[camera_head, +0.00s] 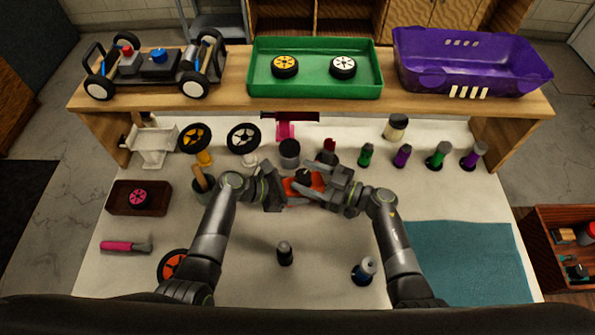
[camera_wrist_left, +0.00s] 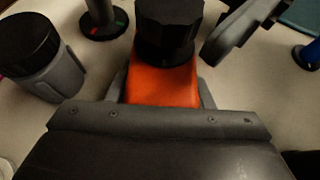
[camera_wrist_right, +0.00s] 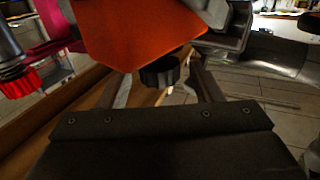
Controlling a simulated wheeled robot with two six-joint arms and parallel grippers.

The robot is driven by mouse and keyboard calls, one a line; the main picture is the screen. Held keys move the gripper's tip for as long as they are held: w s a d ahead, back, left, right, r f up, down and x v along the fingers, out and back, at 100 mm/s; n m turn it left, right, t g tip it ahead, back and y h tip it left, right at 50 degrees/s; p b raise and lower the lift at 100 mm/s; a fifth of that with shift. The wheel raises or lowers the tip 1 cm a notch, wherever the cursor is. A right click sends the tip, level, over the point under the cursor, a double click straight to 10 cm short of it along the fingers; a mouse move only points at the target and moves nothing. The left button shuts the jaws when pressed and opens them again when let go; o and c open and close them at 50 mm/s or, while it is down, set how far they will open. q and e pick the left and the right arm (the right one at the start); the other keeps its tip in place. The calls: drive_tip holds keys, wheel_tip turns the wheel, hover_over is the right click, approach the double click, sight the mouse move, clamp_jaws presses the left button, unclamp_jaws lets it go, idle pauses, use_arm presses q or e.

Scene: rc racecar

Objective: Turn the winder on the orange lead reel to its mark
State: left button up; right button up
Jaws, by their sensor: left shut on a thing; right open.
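The orange lead reel (camera_head: 292,188) is held above the middle of the table. Its orange body also shows in the left wrist view (camera_wrist_left: 160,84) and in the right wrist view (camera_wrist_right: 130,35). The winder is a black ribbed knob (camera_wrist_left: 168,35), also visible in the right wrist view (camera_wrist_right: 160,72). My left gripper (camera_head: 279,190) is shut on the orange body. My right gripper (camera_head: 330,188) is open, coming from the right. In its wrist view the knob shows between the two fingers; I cannot tell whether they touch it. I cannot make out the mark.
A dark grey cup with black top (camera_head: 289,153) and a red-topped item (camera_head: 329,150) stand just behind. A wooden shelf (camera_head: 225,108) spans the back. The teal mat (camera_head: 465,262) is clear.

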drive_tip(key=v, duration=0.8)
drive_tip(key=shift+d, duration=0.35)
drive_tip(key=n+g+y, duration=0.2)
drive_tip(key=n+g, duration=0.4)
drive_tip(key=g, duration=0.3)
approach(296, 175)
drive_tip(key=a, duration=0.6)
drive_tip(key=s+a, duration=0.1)
drive_tip(key=a, duration=0.3)
drive_tip(key=shift+r, duration=0.15)
drive_tip(key=shift+c, duration=0.5)
